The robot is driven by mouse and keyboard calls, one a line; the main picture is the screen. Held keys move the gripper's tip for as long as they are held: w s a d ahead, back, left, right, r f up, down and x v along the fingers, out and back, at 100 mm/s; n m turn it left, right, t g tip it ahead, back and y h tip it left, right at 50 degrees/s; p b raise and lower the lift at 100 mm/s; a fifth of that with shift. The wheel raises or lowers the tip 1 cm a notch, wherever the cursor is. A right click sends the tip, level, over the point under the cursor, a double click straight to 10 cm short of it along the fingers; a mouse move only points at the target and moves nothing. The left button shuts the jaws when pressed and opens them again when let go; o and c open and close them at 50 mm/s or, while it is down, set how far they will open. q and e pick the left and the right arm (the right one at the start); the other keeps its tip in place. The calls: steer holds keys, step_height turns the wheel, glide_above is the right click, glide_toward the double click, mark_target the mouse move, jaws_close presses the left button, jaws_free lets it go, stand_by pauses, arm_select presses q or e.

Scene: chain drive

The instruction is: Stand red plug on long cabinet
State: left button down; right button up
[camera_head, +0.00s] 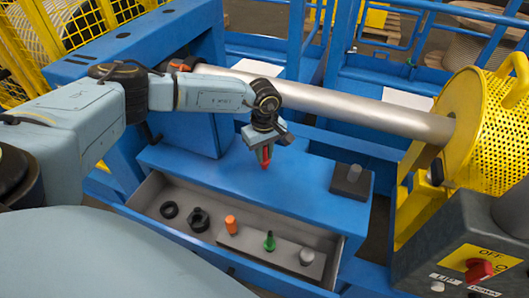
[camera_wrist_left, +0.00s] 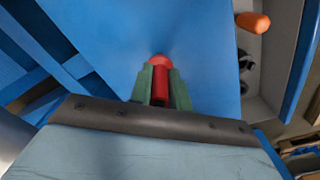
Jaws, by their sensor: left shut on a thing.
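The red plug (camera_wrist_left: 158,72) is held between the fingers of my left gripper (camera_wrist_left: 158,85) in the left wrist view. In the head view the red plug (camera_head: 266,163) points down from my left gripper (camera_head: 264,154), over the blue top of the long cabinet (camera_head: 225,180). My left gripper is shut on it. I cannot tell whether the plug's lower end touches the cabinet top. The cabinet top (camera_wrist_left: 205,60) fills the middle of the wrist view. My right gripper is not in view.
The open drawer (camera_head: 150,196) holds black rings (camera_head: 169,209), an orange plug (camera_head: 230,223), a green plug (camera_head: 269,241) and a grey plug (camera_head: 307,256). A dark block with a grey peg (camera_head: 352,178) stands at the cabinet's right end. A metal roller (camera_head: 340,107) runs behind.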

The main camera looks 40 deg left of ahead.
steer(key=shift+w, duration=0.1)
arm_select(q)
steer(key=shift+f, duration=0.15)
steer(key=c, duration=1.3)
jaws_free()
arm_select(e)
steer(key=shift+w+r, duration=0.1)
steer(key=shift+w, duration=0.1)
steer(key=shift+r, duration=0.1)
arm_select(q)
step_height(320, 180, up, 12)
steer(key=shift+r+p, duration=0.2)
steer(key=shift+p, duration=0.9)
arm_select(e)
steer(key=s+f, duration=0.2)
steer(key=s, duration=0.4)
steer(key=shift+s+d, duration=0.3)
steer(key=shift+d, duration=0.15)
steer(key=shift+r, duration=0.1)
